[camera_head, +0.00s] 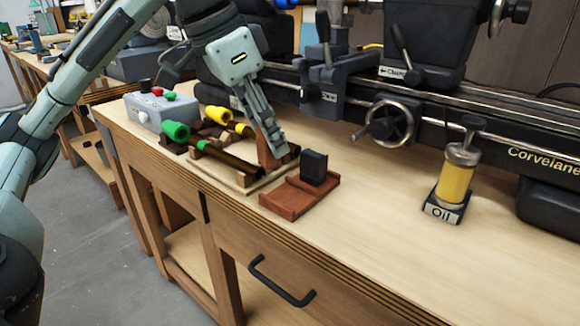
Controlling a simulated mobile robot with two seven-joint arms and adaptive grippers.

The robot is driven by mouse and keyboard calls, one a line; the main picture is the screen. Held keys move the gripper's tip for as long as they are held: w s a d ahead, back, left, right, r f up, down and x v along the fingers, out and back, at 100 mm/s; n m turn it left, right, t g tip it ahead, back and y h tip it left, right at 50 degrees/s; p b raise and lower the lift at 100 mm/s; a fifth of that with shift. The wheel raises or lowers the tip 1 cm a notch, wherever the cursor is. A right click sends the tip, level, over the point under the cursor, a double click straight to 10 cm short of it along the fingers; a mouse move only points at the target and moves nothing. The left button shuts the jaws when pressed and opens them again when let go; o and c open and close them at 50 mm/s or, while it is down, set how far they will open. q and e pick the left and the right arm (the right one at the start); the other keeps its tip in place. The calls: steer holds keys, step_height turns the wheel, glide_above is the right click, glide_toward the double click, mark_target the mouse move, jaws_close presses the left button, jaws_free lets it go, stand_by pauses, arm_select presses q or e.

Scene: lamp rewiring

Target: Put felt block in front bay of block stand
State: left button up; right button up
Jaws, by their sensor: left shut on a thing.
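A low red-brown block stand (287,203) sits near the front edge of the workbench. A black upright block (314,168) stands at its rear right, and the front left part of the stand is bare. My left gripper (277,152) points down just behind and left of the stand. It is shut on a reddish-brown block (265,150), which is partly hidden by the fingers. I cannot tell for sure which block is the felt one. The held block is above a wooden board, and I cannot tell whether it touches it. My right gripper is not in view.
Left of the stand, a wooden rack holds tools with green (175,131) and yellow (217,114) ends. A grey control box (150,113) stands behind them. A lathe (440,110) runs along the back. A yellow oil can (455,180) stands right, with clear bench between.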

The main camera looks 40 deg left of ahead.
arm_select(q)
steer(key=d, duration=0.1)
steer(key=w+d+f, duration=0.1)
steer(key=shift+d+f, duration=0.45)
steer(key=shift+d, duration=0.05)
step_height(320, 180, down, 4)
steer(key=shift+r+b, duration=0.2)
steer(key=shift+b, duration=0.45)
steer(key=shift+w+f, duration=0.1)
steer(key=shift+f, duration=0.1)
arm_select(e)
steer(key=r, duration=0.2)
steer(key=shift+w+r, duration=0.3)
arm_select(q)
steer(key=shift+f, duration=0.1)
steer(key=o, duration=1.2)
steer(key=shift+c, duration=0.2)
